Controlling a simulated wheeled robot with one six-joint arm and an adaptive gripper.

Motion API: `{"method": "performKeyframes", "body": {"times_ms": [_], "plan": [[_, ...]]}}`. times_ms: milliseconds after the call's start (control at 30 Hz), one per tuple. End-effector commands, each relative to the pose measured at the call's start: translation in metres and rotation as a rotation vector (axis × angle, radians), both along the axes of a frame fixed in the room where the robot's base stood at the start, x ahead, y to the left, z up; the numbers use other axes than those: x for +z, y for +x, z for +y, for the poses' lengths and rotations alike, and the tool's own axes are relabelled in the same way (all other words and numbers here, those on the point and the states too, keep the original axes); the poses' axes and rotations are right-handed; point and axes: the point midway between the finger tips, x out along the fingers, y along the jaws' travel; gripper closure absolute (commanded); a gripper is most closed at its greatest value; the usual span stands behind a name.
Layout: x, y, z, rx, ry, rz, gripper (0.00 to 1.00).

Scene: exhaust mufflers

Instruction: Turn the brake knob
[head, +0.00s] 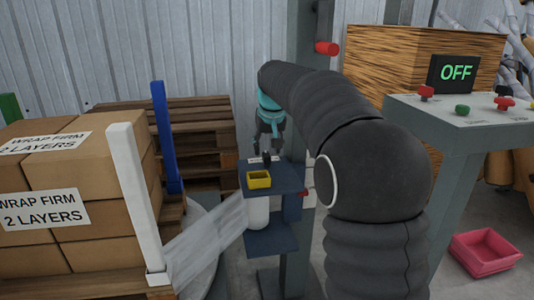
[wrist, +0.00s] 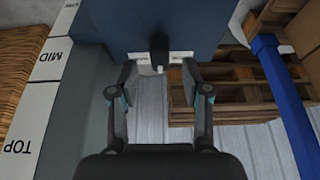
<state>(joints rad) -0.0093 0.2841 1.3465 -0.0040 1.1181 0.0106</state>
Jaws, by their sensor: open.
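A small black knob (head: 266,158) stands on the top of the blue carriage (head: 285,177), beside a white label strip. In the wrist view the knob (wrist: 158,50) sits in front of the white strip, at the edge of the blue surface (wrist: 190,25). My gripper (head: 269,138) points down just above the knob in the head view. In the wrist view my gripper (wrist: 158,76) is open, with one finger on each side of the knob's line. Neither finger visibly touches it. The knob's exact depth between the fingertips is hard to tell.
A yellow tray (head: 259,179) sits on the carriage in front of the knob. Wrapping film (head: 205,245) runs from a roll below toward stacked boxes (head: 75,195). A blue post (head: 167,137) stands left. A control panel (head: 470,108) reading OFF stands right.

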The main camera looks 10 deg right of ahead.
Motion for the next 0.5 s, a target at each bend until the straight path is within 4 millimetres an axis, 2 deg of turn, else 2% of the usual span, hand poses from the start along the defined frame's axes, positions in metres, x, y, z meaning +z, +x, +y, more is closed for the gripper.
{"method": "performKeyframes", "body": {"times_ms": [100, 300, 500], "plan": [[0.025, -0.009, 0.0, 0.0, 0.0, -0.005, 0.52], [0.057, -0.023, 0.0, 0.0, 0.0, -0.003, 0.52], [0.076, -0.031, 0.0, 0.0, 0.0, -0.001, 0.52]]}}
